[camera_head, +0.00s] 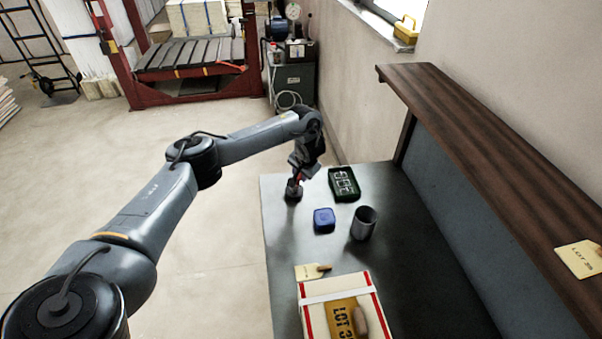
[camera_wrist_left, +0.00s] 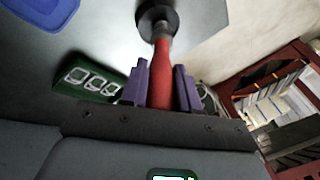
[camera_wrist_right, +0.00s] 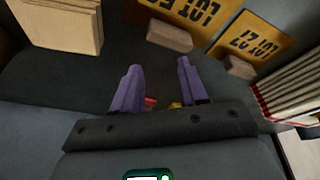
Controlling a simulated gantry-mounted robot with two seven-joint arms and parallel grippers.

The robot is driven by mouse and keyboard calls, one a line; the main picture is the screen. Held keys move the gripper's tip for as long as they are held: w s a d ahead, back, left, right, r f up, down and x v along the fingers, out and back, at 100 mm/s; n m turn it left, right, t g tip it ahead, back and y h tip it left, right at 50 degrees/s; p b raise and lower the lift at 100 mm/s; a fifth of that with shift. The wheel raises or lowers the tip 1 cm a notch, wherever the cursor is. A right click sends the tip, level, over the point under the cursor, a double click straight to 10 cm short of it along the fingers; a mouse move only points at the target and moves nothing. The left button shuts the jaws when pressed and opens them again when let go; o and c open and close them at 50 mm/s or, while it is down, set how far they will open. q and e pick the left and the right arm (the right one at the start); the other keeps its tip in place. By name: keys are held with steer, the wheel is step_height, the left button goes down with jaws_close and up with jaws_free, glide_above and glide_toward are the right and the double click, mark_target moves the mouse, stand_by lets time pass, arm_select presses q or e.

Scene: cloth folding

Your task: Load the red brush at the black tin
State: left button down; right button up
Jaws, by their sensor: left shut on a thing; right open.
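My left gripper (camera_head: 298,178) is at the far left end of the dark table. In the left wrist view, its purple fingers (camera_wrist_left: 160,88) are shut on the red brush (camera_wrist_left: 161,75), around its handle. The brush's far end meets a round black tin (camera_wrist_left: 157,18); bristles are not visible, and I cannot tell how deep the end sits. The tin also shows under the gripper in the head view (camera_head: 294,191). My right gripper (camera_wrist_right: 155,72) shows only in its own wrist view, open, with nothing between its fingertips.
A blue square tin (camera_head: 324,220), a grey cup (camera_head: 364,224) and a green-framed item with white marks (camera_head: 344,184) stand near the black tin. A red-edged box (camera_head: 341,305) lies in front. A brown shelf (camera_head: 480,130) overhangs the right side.

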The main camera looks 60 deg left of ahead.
arm_select(q)
steer(key=shift+f+p, duration=0.15)
steer(key=shift+p, duration=0.45)
arm_select(e)
steer(key=shift+a+r, duration=0.15)
steer(key=shift+r, duration=0.45)
stand_by(1.2)
steer(key=shift+r, duration=0.1)
arm_select(q)
steer(key=shift+s+r+p, duration=0.15)
steer(key=shift+r+p, duration=0.55)
steer(key=shift+p, duration=0.2)
arm_select(e)
steer(key=shift+r, duration=0.8)
arm_select(q)
step_height(320, 180, up, 6)
steer(key=p, duration=0.7)
steer(key=shift+f+p, duration=0.1)
steer(key=shift+p, duration=0.2)
arm_select(e)
step_height(320, 180, up, 8)
steer(key=shift+f, duration=0.2)
